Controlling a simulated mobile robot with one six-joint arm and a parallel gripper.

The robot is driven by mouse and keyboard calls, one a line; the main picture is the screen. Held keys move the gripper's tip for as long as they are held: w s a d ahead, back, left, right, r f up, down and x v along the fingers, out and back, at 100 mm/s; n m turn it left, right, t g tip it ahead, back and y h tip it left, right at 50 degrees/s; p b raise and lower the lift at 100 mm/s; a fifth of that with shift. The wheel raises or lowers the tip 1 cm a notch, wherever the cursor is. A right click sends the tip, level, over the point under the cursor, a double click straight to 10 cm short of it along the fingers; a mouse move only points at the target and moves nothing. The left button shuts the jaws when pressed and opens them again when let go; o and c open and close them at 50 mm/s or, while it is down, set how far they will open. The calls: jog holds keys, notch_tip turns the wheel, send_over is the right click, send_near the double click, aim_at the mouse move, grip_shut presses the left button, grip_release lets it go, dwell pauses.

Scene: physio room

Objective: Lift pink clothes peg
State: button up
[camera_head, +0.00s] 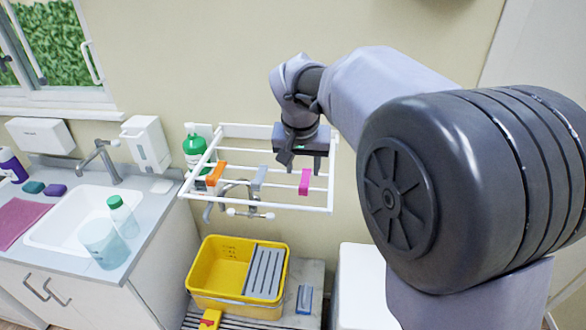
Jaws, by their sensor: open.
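The pink clothes peg (305,181) hangs upright on a bar of the white drying rack (262,204), towards its right side. My gripper (301,161) points down over the back right part of the rack, above and slightly behind the peg in the picture. It is open and empty, and I see no contact with the peg. An orange peg (215,173) and a grey peg (259,178) sit on bars further left.
A yellow mop bucket (219,262) with a grey wringer stands below the rack. A blue-grey peg-like object (304,299) lies right of it. A green bottle (194,148) stands behind the rack's left side. The sink counter (155,222) is at left.

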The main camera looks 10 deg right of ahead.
aim_at(303, 185)
jog(key=b+x, duration=0.1)
jog(key=x, duration=0.8)
grip_shut()
dwell(1.0)
